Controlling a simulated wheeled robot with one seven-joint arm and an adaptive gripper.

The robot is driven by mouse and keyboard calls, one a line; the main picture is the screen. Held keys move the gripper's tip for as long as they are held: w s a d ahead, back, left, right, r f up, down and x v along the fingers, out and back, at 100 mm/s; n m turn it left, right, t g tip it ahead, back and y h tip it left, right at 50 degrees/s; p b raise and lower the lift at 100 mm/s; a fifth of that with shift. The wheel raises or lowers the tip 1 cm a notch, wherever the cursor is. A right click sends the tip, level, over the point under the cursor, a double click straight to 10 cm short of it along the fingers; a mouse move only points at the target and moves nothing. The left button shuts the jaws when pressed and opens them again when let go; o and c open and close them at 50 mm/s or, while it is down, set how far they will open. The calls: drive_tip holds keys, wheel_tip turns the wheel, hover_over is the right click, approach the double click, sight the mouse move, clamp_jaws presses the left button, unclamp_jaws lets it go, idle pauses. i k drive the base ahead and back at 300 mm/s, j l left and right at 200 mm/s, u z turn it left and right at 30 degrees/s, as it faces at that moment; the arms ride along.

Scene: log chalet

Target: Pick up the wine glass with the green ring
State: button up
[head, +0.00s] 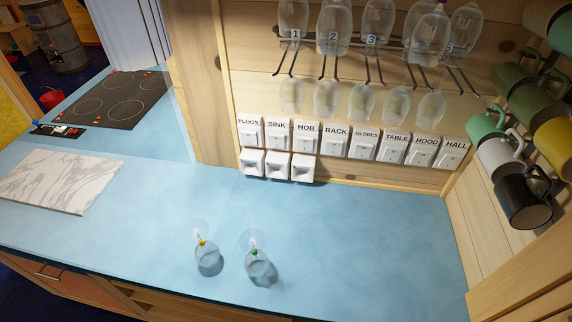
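The wine glass with the green ring (259,266) stands on the blue countertop near its front edge, in the lower middle of the head view. It is clear and appears to stand upside down, bowl below and foot above, with the green ring (254,252) on its stem. A similar clear glass with a yellow ring (207,255) stands just to its left, and the two are apart. My gripper is not in view.
The blue countertop (360,250) is clear to the right. A marble board (60,182) lies at left, with a hob (118,99) beyond. Labelled switches (335,142), a rack of hanging glasses (335,30) and hanging mugs (522,198) are behind and right.

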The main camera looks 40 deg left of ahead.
sight(256, 262)
drive_tip(key=u, duration=2.2)
drive_tip(key=k+j+z, duration=0.1)
drive_tip(key=j+z, duration=0.25)
drive_tip(key=k+j+z, duration=0.15)
drive_tip(key=z, duration=0.25)
drive_tip(key=k+j+z, duration=0.35)
drive_tip(key=i, duration=0.1)
